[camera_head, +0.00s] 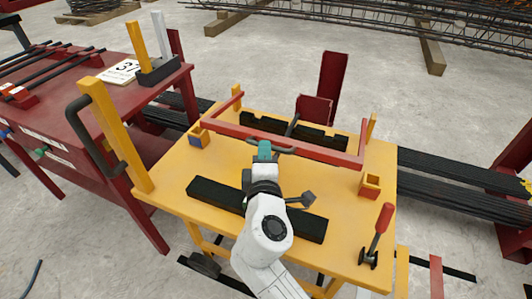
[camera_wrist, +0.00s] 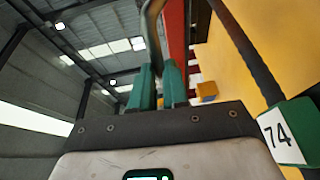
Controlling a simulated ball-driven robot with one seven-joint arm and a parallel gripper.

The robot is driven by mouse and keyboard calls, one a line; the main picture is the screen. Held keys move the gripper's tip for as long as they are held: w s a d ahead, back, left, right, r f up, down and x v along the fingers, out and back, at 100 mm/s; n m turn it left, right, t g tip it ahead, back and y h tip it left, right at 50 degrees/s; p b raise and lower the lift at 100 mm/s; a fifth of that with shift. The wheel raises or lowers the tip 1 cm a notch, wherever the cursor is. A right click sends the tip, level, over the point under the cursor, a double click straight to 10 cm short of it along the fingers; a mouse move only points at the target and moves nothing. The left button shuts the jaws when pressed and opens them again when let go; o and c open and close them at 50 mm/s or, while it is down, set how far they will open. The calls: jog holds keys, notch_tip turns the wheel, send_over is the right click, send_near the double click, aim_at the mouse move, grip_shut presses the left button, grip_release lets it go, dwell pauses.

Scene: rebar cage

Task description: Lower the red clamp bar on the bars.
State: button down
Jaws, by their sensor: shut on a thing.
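The red clamp bar (camera_head: 285,142) is a U-shaped frame reaching across the yellow table (camera_head: 170,190), its side arms running to the back posts. It appears slightly above the yellow end blocks (camera_head: 198,137), (camera_head: 370,186); the exact gap is unclear. My gripper (camera_head: 264,150) has its green fingers shut on the bar's grey curved handle (camera_head: 285,150). In the wrist view, the fingers (camera_wrist: 158,88) close around the handle (camera_wrist: 153,25), beside the red bar (camera_wrist: 175,35). A dark bar (camera_head: 292,124) shows behind the clamp bar; whether they touch is hidden.
Black notched supports (camera_head: 262,124), (camera_head: 215,193) lie across the table. A red-handled lever (camera_head: 380,228) stands at the front right. In the wrist view, a dark rod (camera_wrist: 245,45) passes a green block (camera_wrist: 294,130) marked 74.

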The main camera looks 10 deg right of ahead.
jog(key=shift+s+a+f+b, duration=0.1)
jog(key=shift+f+b, duration=0.55)
jog(key=shift+f, duration=0.15)
jog(key=c, duration=1.1)
grip_release()
jog(key=p+v, duration=0.1)
jog(key=v, duration=0.9)
jog(key=shift+s+a, duration=0.1)
jog(key=shift+s, duration=0.3)
